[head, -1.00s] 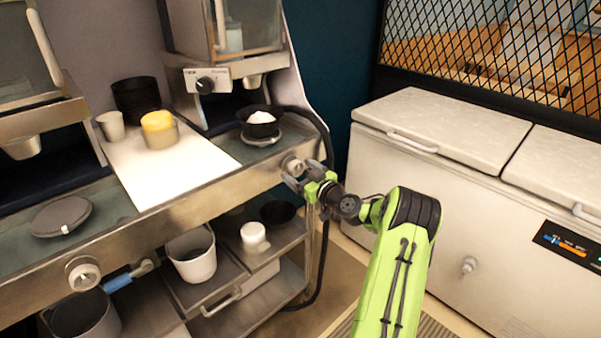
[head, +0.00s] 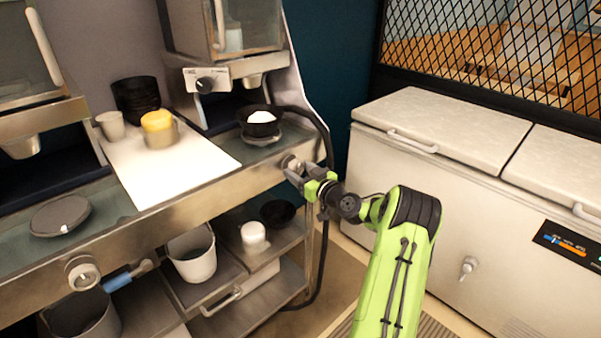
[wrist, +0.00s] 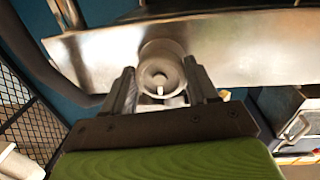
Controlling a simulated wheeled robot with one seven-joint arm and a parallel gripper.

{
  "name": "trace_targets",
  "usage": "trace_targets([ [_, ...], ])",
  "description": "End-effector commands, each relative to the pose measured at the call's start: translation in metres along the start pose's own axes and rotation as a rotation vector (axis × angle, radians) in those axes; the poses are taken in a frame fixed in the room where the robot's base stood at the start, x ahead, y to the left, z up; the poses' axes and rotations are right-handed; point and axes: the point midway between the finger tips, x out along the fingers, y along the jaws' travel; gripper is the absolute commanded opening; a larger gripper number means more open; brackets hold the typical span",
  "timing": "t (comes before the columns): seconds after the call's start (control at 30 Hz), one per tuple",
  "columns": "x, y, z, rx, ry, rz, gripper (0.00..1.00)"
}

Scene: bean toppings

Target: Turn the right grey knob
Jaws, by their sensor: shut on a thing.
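The right grey knob (wrist: 160,75) is on the front metal panel of the counter, between my gripper's fingers in the wrist view. In the head view the knob (head: 291,163) is partly hidden by my gripper (head: 294,171) at the counter's right end. My gripper, also in the wrist view (wrist: 162,82), is shut on the knob, with one finger on each side of it. A light pointer mark shows on the knob's face. A second grey knob (head: 83,274) sits on the panel at the lower left.
A black bowl with white contents (head: 261,121) stands on a burner above the knob. A black hose (head: 327,135) runs down close to my gripper. A white chest freezer (head: 440,190) stands at the right. Pots and cups fill the lower shelf.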

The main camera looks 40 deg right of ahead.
Motion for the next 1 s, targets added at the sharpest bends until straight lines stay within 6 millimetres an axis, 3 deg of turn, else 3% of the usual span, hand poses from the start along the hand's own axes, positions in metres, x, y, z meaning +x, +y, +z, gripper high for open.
trace_targets([
  [1.0,-0.0004,-0.0008,-0.0037,0.928,-0.083,-0.013,0.28],
])
